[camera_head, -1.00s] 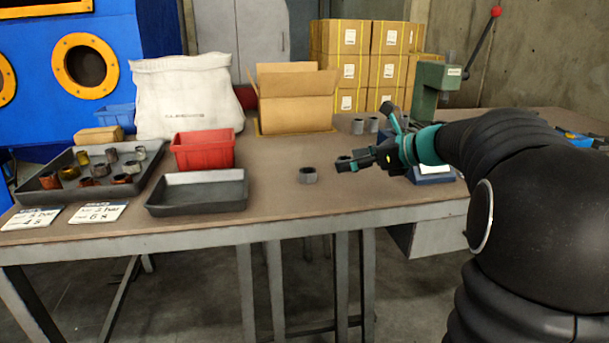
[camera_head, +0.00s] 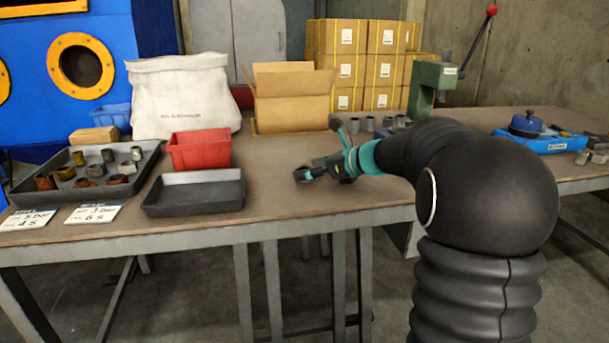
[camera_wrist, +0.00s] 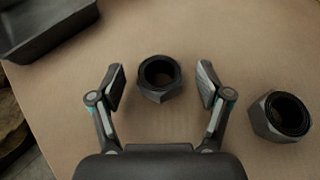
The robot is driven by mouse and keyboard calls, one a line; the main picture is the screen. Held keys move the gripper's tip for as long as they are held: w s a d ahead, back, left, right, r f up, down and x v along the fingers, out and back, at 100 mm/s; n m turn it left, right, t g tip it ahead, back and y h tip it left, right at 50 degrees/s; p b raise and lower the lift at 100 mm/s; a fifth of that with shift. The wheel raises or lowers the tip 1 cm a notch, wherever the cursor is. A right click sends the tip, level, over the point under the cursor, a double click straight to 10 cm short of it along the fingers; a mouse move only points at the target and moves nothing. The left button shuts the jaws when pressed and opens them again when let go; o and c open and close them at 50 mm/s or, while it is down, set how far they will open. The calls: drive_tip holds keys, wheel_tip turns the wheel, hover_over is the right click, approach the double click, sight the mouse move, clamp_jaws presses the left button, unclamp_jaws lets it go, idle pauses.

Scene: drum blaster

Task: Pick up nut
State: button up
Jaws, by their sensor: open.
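In the wrist view a dark grey hex nut (camera_wrist: 159,78) lies on the brown table between the two fingers of my open gripper (camera_wrist: 161,85), nearer the left finger, with a gap on each side. A second nut (camera_wrist: 281,116) lies outside the right finger. In the head view my gripper (camera_head: 302,174) is low over the table, right of the empty black tray. It largely hides the nuts there.
The empty black tray (camera_head: 194,207) is left of my gripper; its corner shows in the wrist view (camera_wrist: 42,45). A red bin (camera_head: 199,152), a tray of several rusty and grey nuts (camera_head: 140,179), a cardboard box (camera_head: 292,112) and a green press (camera_head: 428,78) stand around.

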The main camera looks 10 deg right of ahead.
drive_tip(key=shift+w+a+f, duration=0.2)
drive_tip(key=shift+w+a, duration=0.15)
drive_tip(key=shift+a, duration=0.1)
drive_tip(key=c, duration=1.3)
drive_tip(key=shift+c, duration=0.5)
drive_tip(key=shift+r, duration=0.1)
